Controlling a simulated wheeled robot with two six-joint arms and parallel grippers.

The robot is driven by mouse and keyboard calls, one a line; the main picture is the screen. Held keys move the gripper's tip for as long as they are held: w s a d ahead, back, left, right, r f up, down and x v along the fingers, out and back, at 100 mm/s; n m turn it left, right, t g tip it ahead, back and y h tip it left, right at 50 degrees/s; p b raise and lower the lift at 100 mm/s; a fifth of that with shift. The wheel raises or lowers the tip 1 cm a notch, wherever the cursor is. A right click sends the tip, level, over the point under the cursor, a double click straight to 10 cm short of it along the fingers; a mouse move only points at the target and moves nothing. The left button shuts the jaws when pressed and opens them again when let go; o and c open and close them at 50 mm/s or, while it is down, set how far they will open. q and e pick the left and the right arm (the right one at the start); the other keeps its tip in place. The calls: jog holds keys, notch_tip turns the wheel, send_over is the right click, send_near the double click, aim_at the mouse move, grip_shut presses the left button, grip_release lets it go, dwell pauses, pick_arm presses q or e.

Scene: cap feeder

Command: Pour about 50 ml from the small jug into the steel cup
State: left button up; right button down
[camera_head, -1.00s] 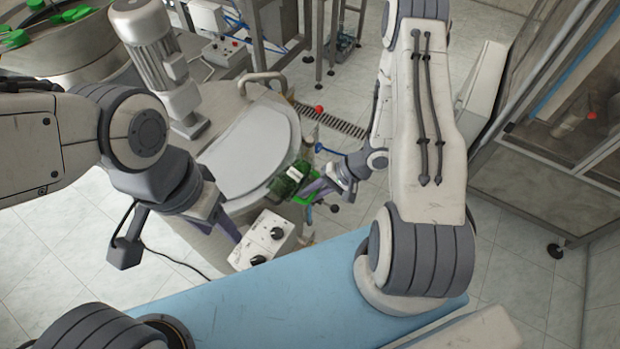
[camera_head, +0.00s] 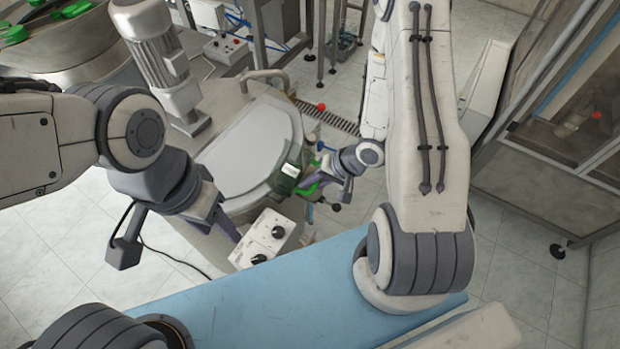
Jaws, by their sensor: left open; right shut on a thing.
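The small jug (camera_head: 284,180) is a green, see-through vessel with a white label and a bright green part beside it. My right gripper (camera_head: 310,185) is shut on it from the right and holds it at the right rim of the round vessel lid. The jug looks tilted to the left; its contents cannot be made out. My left gripper (camera_head: 228,228) is open and empty, left of the white control box, apart from the jug. I cannot make out the steel cup; it may be hidden behind the jug or arms.
A white control box (camera_head: 264,238) with black knobs sits just below the jug. The round grey lid (camera_head: 250,150) and a motor (camera_head: 155,65) lie behind. A blue surface (camera_head: 270,295) spans the front. A red knob (camera_head: 321,107) stands beyond the jug.

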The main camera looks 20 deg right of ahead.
jog(key=shift+d+f+h+b, duration=0.15)
jog(key=shift+f+h+b, duration=0.2)
jog(key=shift+b, duration=0.5)
pick_arm(q)
jog(key=shift+d+f+p, duration=0.15)
jog(key=shift+f+p, duration=0.15)
jog(key=shift+f, duration=0.35)
pick_arm(e)
jog(key=shift+w+d+r+h, duration=0.1)
jog(key=shift+w+r+h, duration=0.05)
jog(key=shift+h, duration=0.1)
pick_arm(q)
jog(key=shift+d, duration=0.1)
pick_arm(e)
jog(key=shift+t, duration=0.3)
